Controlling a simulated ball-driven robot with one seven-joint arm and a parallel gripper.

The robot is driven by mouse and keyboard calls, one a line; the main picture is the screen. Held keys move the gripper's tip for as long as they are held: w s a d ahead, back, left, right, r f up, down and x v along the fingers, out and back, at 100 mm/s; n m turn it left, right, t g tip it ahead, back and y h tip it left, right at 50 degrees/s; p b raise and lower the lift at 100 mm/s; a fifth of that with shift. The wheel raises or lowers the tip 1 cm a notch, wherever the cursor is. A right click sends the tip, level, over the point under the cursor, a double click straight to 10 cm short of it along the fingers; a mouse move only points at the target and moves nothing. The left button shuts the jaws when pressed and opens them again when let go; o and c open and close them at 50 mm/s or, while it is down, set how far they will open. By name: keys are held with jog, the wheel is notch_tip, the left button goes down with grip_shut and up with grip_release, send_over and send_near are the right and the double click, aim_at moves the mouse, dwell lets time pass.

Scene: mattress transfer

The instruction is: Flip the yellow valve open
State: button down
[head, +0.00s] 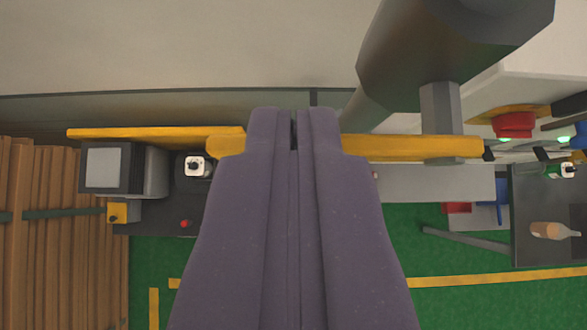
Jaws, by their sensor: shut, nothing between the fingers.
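The yellow valve handle (410,148) is a long bar lying level across the middle of the head view. Its right end sits under a grey hexagonal stem (440,108) on a thick dark grey pipe (420,55). A rounded yellow end (226,146) shows left of my gripper and looks like the same bar. My gripper (294,115) is shut and empty, its purple-grey fingers pointing up the picture and crossing in front of the bar. They hide the bar's middle. I cannot tell whether they touch it.
A yellow strip (130,133) runs behind a grey box-shaped device (125,168) at left. Stacked brown boards (45,230) stand far left. A red button (514,124) is at right, above a dark surface with a bottle (553,231). Green floor (450,300) with yellow lines lies below.

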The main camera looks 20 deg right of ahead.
jog(key=shift+w+a+f+h, duration=0.1)
jog(key=shift+a+f+h, duration=0.1)
jog(key=shift+f+h, duration=0.1)
notch_tip(320, 180, down, 10)
jog(key=d+n+h+b, duration=0.2)
jog(key=n+h+b, duration=0.6)
jog(key=b, duration=1)
jog(key=h, duration=0.4)
jog(key=shift+s+r, duration=0.25)
jog(key=shift+s, duration=0.1)
jog(key=shift+d, duration=0.25)
